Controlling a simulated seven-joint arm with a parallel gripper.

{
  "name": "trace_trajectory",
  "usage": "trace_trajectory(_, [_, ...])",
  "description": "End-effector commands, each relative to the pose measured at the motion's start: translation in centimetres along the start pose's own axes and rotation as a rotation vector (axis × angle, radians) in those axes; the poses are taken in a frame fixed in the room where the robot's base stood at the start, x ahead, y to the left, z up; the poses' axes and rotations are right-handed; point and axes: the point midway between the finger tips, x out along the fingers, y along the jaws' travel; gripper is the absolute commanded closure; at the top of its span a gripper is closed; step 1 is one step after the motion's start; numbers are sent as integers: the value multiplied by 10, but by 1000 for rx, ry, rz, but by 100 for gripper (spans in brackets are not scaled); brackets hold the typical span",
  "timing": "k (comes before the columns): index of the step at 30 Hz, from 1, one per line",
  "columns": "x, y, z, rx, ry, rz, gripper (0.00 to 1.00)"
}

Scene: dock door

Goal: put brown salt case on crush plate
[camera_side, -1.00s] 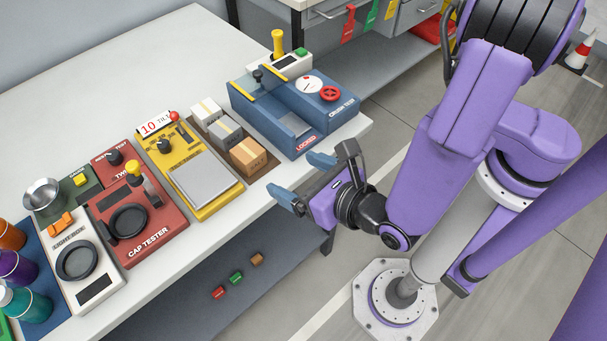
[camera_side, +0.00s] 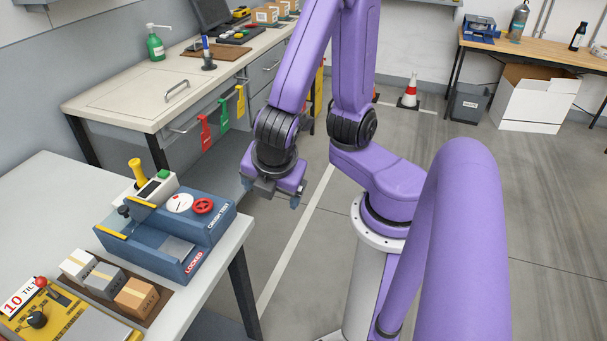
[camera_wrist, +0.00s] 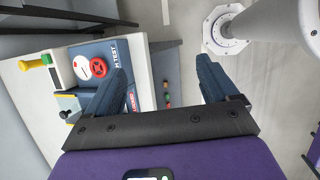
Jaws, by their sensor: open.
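The brown salt case (camera_side: 136,298) is a small brown carton with a tape strip. It sits at the right end of a row of three cases on a dark mat. The crush plate (camera_side: 178,249) is a bare grey plate in the blue crush tester (camera_side: 200,222), whose front reads LOCKED. My gripper (camera_side: 270,188) is open and empty, raised beyond the bench's right edge, to the right of the tester and away from the case. In the wrist view the fingers of my gripper (camera_wrist: 163,78) are wide apart; the left one partly covers the tester, and the case is not visible.
A white case (camera_side: 78,264) and a grey case (camera_side: 104,281) stand beside the brown one. A yellow tilt device (camera_side: 50,318) is at the lower left. Another bench (camera_side: 125,103) stands behind.

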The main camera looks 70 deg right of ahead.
Motion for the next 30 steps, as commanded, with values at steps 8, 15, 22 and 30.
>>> trace_trajectory(8, [-30, -40, 28, 419, 261, -273, 13])
trace_trajectory(15, [-38, -47, 31, 494, 313, -325, 13])
trace_trajectory(22, [-38, -46, 31, 492, 311, -324, 13])
trace_trajectory(30, [-41, -33, 20, 596, 291, -341, 13])
